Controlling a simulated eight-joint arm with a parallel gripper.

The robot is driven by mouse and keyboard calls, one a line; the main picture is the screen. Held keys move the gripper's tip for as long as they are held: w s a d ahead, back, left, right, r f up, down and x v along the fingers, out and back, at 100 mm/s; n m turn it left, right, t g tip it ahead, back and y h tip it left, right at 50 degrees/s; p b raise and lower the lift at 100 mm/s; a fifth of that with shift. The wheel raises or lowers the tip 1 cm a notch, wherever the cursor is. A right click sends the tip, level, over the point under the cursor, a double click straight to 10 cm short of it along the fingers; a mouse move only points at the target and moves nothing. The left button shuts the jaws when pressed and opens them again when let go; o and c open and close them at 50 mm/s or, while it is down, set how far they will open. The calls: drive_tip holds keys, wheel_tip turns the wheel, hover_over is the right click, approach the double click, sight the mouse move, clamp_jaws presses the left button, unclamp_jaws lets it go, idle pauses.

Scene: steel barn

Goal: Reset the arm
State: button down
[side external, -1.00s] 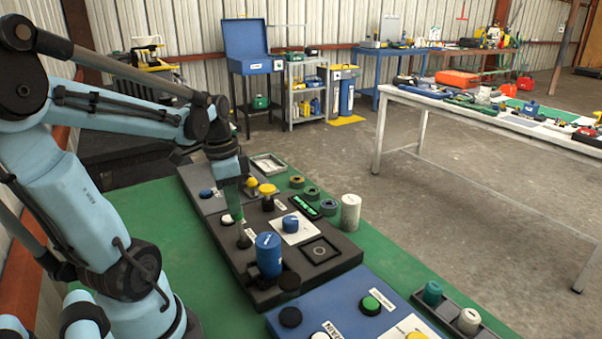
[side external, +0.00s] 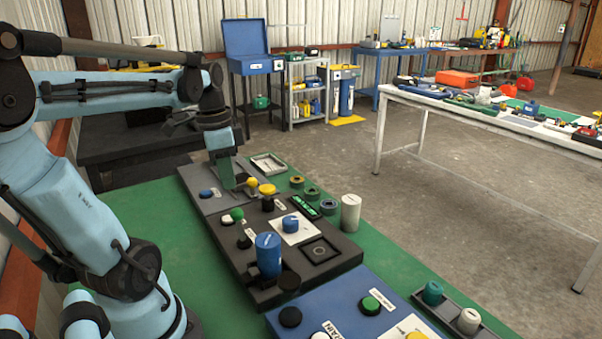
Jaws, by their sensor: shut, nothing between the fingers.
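My gripper (side external: 234,188) is at the far end of the dark panel, pointing down just above the grey plate (side external: 212,203). It is shut and empty. A yellow knob (side external: 252,182) and a yellow cap (side external: 267,189) are just right of its fingertips; I cannot tell whether it touches the knob. A green-topped knob (side external: 237,214) stands nearer the camera. A blue cylinder (side external: 269,255) stands upright at the near end of the dark panel (side external: 240,270).
A blue panel (side external: 340,290) with buttons lies nearest the camera. A white-topped table (side external: 470,115) stands farther right.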

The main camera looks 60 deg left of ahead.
wheel_tip(320, 180, up, 5)
drive_tip(key=a, duration=0.1)
drive_tip(key=w+d+f+n+t, duration=0.1)
drive_tip(key=w+d+f+t, duration=0.2)
drive_tip(key=d, duration=0.6)
drive_tip(key=w+d+f+n+t, duration=0.1)
drive_tip(key=w+d+f+t, duration=0.2)
drive_tip(key=d, duration=0.6)
wheel_tip(320, 180, down, 2)
drive_tip(key=shift+w+d+f+n+y, duration=0.2)
drive_tip(key=shift+w+d+n+y, duration=0.15)
drive_tip(key=shift+w, duration=0.45)
